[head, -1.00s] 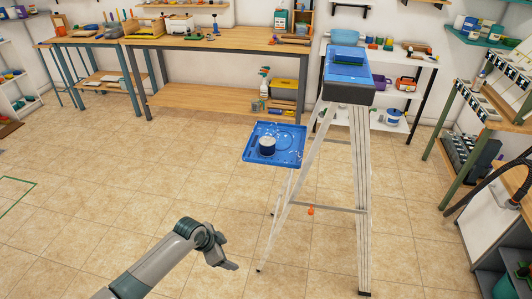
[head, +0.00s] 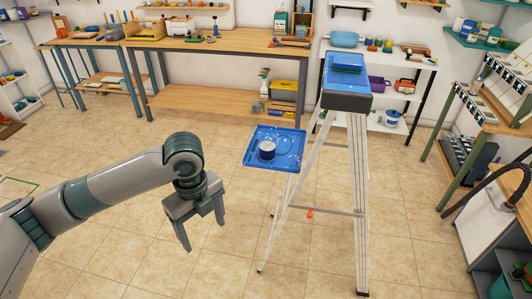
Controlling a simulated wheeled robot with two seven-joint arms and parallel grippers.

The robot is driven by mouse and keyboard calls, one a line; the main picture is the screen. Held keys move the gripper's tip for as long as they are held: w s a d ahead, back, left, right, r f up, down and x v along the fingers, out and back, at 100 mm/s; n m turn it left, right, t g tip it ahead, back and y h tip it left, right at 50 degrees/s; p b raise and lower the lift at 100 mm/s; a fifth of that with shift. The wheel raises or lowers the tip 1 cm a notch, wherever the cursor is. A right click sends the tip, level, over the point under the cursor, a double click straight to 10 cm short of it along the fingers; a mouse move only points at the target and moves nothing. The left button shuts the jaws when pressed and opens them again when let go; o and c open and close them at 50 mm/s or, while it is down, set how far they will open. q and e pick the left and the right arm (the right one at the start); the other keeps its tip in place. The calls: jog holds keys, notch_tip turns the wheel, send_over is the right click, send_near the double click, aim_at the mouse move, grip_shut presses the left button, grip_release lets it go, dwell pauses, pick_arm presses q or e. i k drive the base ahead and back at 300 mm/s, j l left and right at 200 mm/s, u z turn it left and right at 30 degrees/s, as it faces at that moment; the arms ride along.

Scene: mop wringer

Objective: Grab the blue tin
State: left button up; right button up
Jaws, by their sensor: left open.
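A small blue tin (head: 267,152) with a white top stands upright on the blue tray (head: 291,136) that sticks out from the left side of the stepladder. My left gripper (head: 205,234) hangs with its fingers pointing down, open and empty. In the picture it is to the left of and below the tray, clearly apart from the tin. The right gripper is not in the picture.
The stepladder (head: 359,190) stands right of the tray, with a blue top (head: 347,68). Long workbenches (head: 220,43) line the back wall. Shelving and a hose stand at right.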

aim_at(267, 148)
jog(key=i+l+u, duration=0.1)
jog(key=i+l, duration=0.35)
jog(key=i+l+u, duration=0.1)
jog(key=i+l, duration=0.35)
jog(key=l, duration=0.15)
jog(key=i+l, duration=0.4)
jog(key=l, duration=0.2)
jog(key=i+j+u, duration=0.05)
